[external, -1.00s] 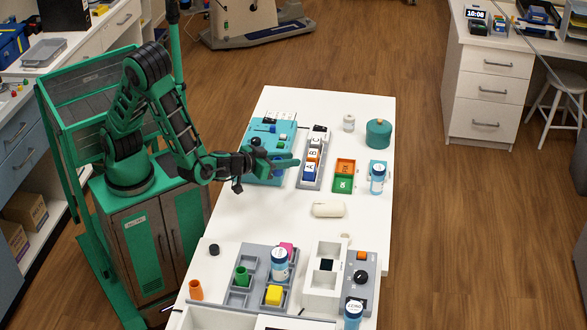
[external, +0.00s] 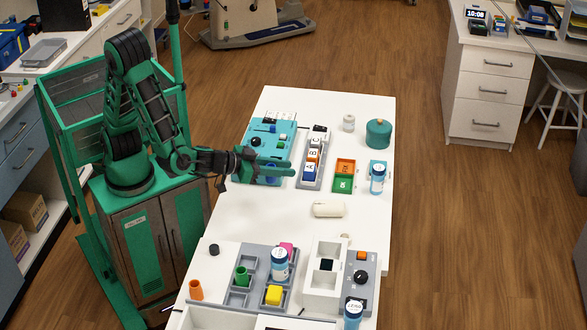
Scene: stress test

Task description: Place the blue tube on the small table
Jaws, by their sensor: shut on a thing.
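My gripper (external: 276,168) has green fingers and is over the teal panel (external: 285,127) at the far left of the white table. It points right and is shut on the blue tube (external: 272,181). Only a small blue part of the tube shows below the fingers; they hide the rest. I cannot tell whether the tube is clear of the panel. I cannot tell which surface is the small table.
Right of my gripper are a grey rack with lettered blocks (external: 309,172), an orange and green tray (external: 344,176), a labelled bottle (external: 377,179) and a teal canister (external: 378,134). A cream roll (external: 328,210) lies mid-table. The near end is crowded; left of the roll is clear.

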